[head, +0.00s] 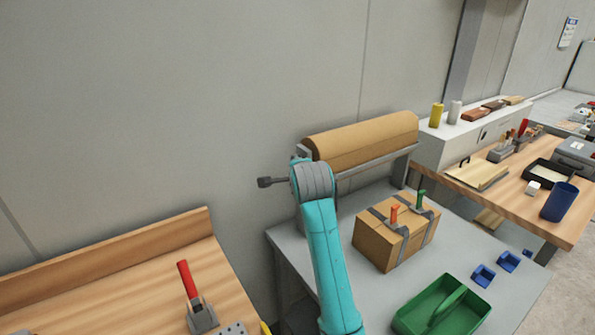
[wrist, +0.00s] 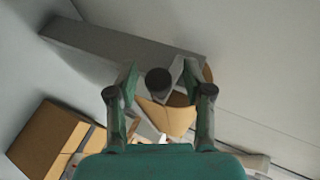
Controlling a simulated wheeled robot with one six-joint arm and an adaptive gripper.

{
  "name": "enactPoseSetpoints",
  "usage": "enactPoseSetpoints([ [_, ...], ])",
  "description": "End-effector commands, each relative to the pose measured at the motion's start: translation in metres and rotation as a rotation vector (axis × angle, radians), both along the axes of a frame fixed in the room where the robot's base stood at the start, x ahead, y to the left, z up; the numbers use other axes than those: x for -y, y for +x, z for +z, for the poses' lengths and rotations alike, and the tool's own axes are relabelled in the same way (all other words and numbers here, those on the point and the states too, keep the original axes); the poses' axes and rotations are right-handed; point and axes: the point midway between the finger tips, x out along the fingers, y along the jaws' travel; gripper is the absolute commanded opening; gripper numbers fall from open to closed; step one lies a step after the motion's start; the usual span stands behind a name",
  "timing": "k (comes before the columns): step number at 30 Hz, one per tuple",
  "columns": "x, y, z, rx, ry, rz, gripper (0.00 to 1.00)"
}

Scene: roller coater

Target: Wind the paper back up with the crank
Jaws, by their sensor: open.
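The brown paper roll (head: 365,142) lies across a grey stand at the back of the grey bench, against the wall. The crank's dark grip (head: 266,182) sticks out to the left of the stand in the head view. In the wrist view its round dark end (wrist: 158,82) faces me. My gripper (wrist: 160,77) is open, with one finger on each side of the grip and gaps showing; I cannot tell how deep the grip sits between them. Tan paper (wrist: 168,117) shows behind the grip. In the head view my arm hides my gripper and part of the stand.
A strapped cardboard box (head: 378,245) stands on the grey bench (head: 365,201) in front of the roll. A green tote (head: 410,318) and blue bins (head: 484,275) are further right. A wooden bench with a red-handled clamp (head: 187,280) is at left. The wall is close behind.

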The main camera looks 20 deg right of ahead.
Motion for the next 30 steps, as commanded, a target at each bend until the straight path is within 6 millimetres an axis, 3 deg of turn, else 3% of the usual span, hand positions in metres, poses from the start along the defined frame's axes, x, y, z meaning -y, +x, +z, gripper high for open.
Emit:
enactPoseSetpoints([
  [5, -0.003, -0.018, 0.008, 0.002, 0.0, 0.001, 0.51],
  [18, -0.013, -0.09, 0.044, 0.003, -0.001, 0.001, 0.51],
  [24, -0.014, -0.104, 0.05, 0.001, 0.0, 0.0, 0.51],
  [30, -0.014, -0.106, 0.051, 0.001, 0.0, 0.0, 0.51],
])
